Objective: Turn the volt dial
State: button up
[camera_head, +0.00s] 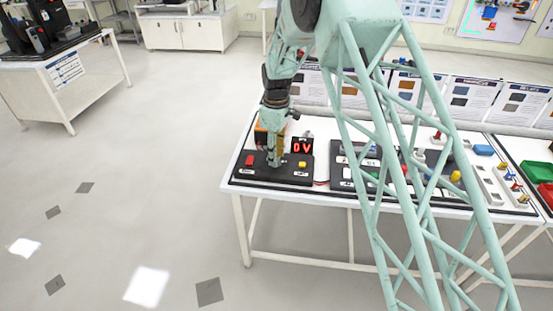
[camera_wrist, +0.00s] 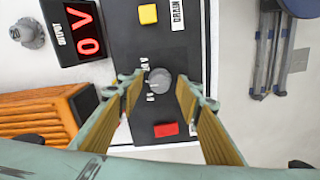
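The volt dial (camera_wrist: 159,81) is a round grey knob on a black panel (camera_wrist: 142,40). In the wrist view it lies between and just beyond the tips of my gripper (camera_wrist: 157,84), whose two fingers are spread on either side, apart from it. The display (camera_wrist: 82,30) beside the panel reads "0V" in red. In the head view my gripper (camera_head: 274,160) points down over the black panel (camera_head: 245,174), and the dial is hidden behind it. The display (camera_head: 302,147) shows there too.
A red button (camera_wrist: 166,129) and a yellow button (camera_wrist: 148,14) flank the dial. An orange ribbed block (camera_wrist: 40,116) stands beside the panel. Another black panel (camera_head: 350,184) with parts lies to the right on the white table (camera_head: 234,160). Open floor lies to the left.

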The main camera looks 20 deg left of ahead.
jog(key=shift+f, duration=0.55)
jog(key=c, duration=0.8)
jog(key=shift+c, duration=0.2)
jog(key=shift+m, duration=0.5)
jog(key=m+p, duration=0.1)
jog(key=m, duration=0.3)
jog(key=shift+m+p, duration=0.3)
jog(key=shift+p, duration=0.1)
jog(key=m+p, duration=0.1)
jog(key=m, duration=0.5)
jog(key=shift+s+a, duration=0.1)
jog(key=shift+m, duration=0.3)
